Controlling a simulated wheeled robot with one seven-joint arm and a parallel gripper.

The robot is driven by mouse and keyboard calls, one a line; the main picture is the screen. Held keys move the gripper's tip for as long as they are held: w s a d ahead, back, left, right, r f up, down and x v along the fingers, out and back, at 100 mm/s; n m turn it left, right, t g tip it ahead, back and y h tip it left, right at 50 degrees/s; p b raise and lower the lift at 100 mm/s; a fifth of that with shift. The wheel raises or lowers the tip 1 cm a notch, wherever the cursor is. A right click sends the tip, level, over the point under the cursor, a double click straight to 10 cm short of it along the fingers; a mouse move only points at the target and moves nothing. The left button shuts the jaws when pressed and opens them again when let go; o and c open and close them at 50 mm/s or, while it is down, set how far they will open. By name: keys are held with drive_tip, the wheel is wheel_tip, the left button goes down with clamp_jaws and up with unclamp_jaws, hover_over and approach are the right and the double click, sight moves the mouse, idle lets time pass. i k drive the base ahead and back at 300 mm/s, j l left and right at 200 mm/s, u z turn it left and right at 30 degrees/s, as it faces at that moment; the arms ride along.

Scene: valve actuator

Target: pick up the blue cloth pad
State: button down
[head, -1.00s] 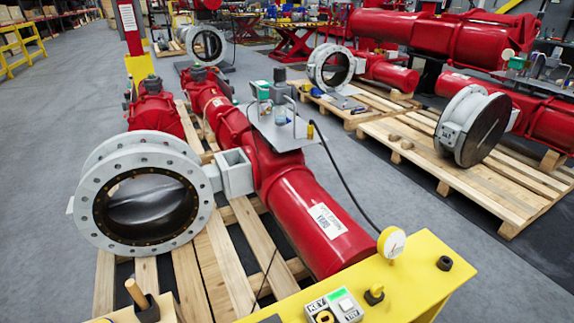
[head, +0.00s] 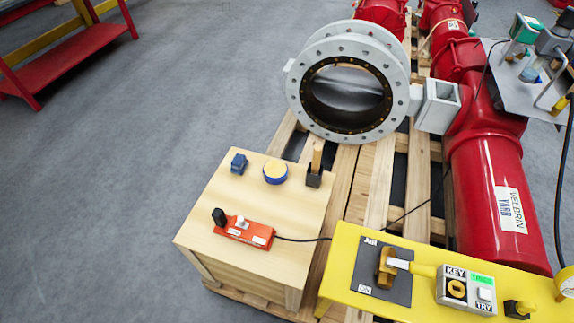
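A small dark blue lump (head: 238,163) lies near the far left corner of the light wooden crate top (head: 215,195). It looks like the blue cloth pad, though it is too small to make out its fabric. A round blue tin with a yellow top (head: 275,172) is just to its right, apart from it. My gripper is not in view.
A yellow panel (head: 345,262) stands at the right front, a grey flanged valve (head: 400,92) behind.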

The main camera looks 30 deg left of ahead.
sight(239, 163)
drive_tip(key=u, duration=1.25)
